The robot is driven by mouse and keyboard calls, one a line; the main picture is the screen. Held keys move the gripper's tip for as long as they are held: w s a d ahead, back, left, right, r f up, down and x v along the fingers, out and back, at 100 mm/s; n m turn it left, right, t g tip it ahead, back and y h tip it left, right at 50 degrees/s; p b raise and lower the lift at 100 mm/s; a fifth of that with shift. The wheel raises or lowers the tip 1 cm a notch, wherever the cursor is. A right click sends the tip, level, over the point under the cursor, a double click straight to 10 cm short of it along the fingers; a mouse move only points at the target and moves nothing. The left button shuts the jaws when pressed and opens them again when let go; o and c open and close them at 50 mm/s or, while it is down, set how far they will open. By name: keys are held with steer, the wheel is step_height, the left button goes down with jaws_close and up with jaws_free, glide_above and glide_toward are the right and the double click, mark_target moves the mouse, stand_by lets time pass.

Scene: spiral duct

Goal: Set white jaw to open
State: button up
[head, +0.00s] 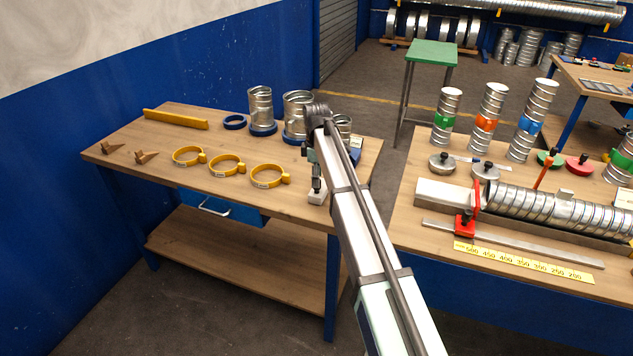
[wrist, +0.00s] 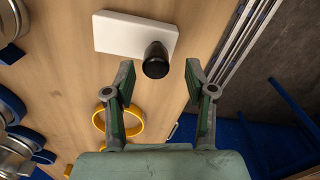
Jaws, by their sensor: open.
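A white block (wrist: 125,34) lies on the left workbench, and a black round knob (wrist: 156,62) stands at its edge in the wrist view. The white block also shows in the head view (head: 317,198), below the end of my arm. I take it to be the white jaw; its setting cannot be told. My gripper (wrist: 160,74) is open and empty, its two fingers apart on either side of the knob's line. The knob shows just beyond the fingertips; whether they touch it cannot be told. My arm partly hides the gripper in the head view.
Three yellow ring clamps (head: 227,165) lie left of the block. Metal duct pieces on blue rings (head: 261,129) stand behind. The right bench (head: 412,222) holds ducts, a red clamp (head: 465,222) and a yellow number strip (head: 525,262). A gap separates the benches.

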step_height(320, 180, up, 10)
steer(key=shift+f, duration=0.15)
steer(key=shift+s+f, duration=0.1)
stand_by(0.3)
